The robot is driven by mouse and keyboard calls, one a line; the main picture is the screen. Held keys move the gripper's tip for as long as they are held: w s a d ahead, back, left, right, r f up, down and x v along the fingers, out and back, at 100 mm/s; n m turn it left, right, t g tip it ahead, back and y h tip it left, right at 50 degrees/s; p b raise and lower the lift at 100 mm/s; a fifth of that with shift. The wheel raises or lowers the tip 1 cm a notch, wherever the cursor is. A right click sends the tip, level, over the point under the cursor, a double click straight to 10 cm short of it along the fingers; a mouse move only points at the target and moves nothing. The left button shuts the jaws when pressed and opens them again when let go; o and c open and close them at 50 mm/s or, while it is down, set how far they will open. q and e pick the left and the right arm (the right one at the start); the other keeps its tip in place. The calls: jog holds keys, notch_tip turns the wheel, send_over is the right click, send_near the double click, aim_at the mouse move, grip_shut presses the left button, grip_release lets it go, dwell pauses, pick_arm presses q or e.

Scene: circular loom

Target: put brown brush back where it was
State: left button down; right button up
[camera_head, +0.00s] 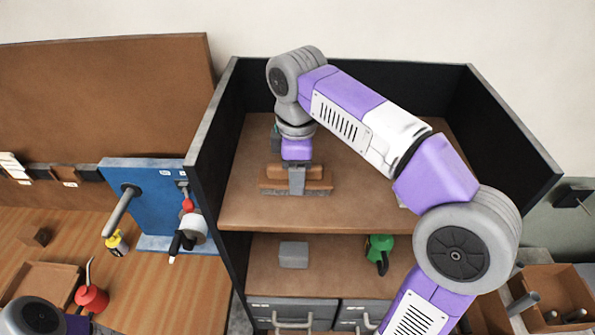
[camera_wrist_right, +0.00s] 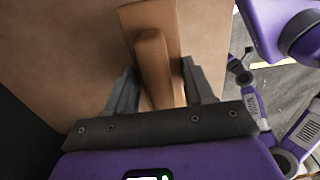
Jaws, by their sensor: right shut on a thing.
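The brown brush (camera_head: 318,184) is on the upper shelf (camera_head: 260,213) of the black-sided cabinet, left of the middle. It has a brown wooden back and a grey strip of bristles below. My right gripper (camera_head: 297,181) points down from above and is shut on it. The bristles look at or very near the shelf surface; I cannot tell whether they touch. In the right wrist view the brush's raised brown grip (camera_wrist_right: 153,65) lies between the two fingers of my right gripper (camera_wrist_right: 160,82). My left gripper is out of view; only part of my left arm shows at the lower left.
The cabinet's left wall (camera_head: 212,145) stands close to my right wrist. A blue tool panel (camera_head: 150,205) and a red oil can (camera_head: 91,297) are at left.

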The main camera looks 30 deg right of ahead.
jog(key=shift+s+f, duration=0.1)
jog(key=shift+f, duration=0.1)
jog(key=shift+f, duration=0.15)
jog(key=o, duration=1)
jog(key=shift+r, duration=3.9)
